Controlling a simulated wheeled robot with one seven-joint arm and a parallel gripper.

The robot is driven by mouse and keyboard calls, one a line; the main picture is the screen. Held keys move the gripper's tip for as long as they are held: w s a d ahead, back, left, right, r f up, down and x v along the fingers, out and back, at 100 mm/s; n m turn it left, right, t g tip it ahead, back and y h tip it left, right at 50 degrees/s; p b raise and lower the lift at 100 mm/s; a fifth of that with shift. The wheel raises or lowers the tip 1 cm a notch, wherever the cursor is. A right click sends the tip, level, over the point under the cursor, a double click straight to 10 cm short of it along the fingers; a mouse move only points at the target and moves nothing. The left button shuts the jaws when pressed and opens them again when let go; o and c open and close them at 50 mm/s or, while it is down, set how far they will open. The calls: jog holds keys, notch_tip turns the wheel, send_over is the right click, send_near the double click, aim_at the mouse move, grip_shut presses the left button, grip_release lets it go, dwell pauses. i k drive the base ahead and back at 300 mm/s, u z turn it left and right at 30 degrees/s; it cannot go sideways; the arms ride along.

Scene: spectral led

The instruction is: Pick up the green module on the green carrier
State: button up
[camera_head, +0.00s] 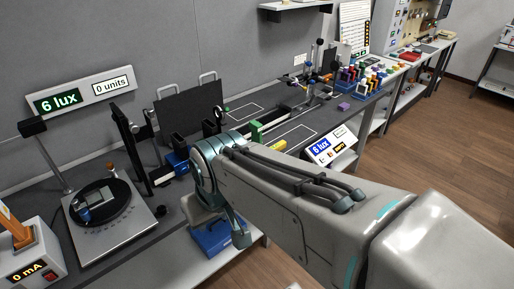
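A small green block (257,132) stands upright by a pale rail on the bench, just beyond my arm. It looks like the green module, but I cannot make out a separate green carrier under it. My arm crosses the middle of the view from the lower right and covers part of the bench. The end of my arm, with my gripper (238,238), points down at the bench's front edge, nearer to me than the green block and apart from it. The fingers are too unclear to tell whether they are open or shut.
A yellow block (278,146) and a purple block (344,106) lie on the bench. A round black turntable (98,205) and a lamp meter box (28,262) stand at the left. Several coloured modules (372,78) crowd the back right. A blue tray (208,242) sits low, below my wrist.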

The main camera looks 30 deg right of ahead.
aim_at(256, 127)
jog(key=u, duration=0.05)
jog(key=k, duration=0.25)
jog(key=z, duration=0.75)
jog(key=i, duration=1.25)
jog(key=z, duration=0.25)
